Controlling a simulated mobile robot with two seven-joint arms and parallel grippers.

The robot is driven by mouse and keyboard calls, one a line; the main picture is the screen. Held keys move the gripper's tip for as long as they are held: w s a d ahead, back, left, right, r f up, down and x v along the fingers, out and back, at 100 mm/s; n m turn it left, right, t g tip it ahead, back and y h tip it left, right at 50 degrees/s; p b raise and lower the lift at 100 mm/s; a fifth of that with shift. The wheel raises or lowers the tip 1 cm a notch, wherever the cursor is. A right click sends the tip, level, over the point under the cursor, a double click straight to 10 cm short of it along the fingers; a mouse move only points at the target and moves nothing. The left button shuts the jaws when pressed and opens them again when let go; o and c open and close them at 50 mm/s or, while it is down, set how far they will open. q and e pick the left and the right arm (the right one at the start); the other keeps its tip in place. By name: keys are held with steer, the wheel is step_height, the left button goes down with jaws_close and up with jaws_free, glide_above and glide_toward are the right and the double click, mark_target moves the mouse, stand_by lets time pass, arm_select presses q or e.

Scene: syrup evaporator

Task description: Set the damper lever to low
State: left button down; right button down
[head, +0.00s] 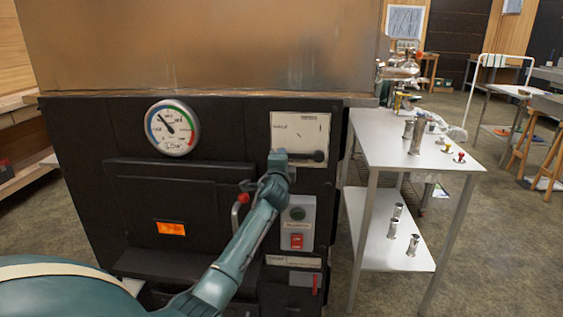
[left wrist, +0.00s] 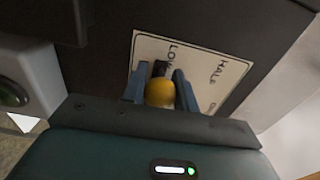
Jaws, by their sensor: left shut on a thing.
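The damper plate (head: 301,136) is a pale panel on the upper right of the dark evaporator front. In the left wrist view the plate (left wrist: 147,48) shows LOW and HALF, with another label partly cut off. The damper lever is a dark bar with a yellow ball knob (left wrist: 160,93); its bar lies beside the word LOW. My left gripper (left wrist: 160,88) is shut on the knob, with a blue finger on each side. In the head view my left gripper (head: 290,158) is at the plate's lower edge and hides the knob. My right gripper is in neither view.
A round gauge (head: 172,128) is on the evaporator's upper left. Below the plate is a switch box (head: 298,222) with a green and a red button. A red-knobbed handle (head: 240,207) is left of my forearm. A metal table (head: 378,148) with cylinders stands right.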

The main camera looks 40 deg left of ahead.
arm_select(q)
steer(key=shift+f, duration=0.15)
steer(key=c, duration=1.1)
jaws_free()
steer(key=p+v, duration=0.1)
steer(key=v, duration=1.2)
steer(key=shift+s, duration=0.15)
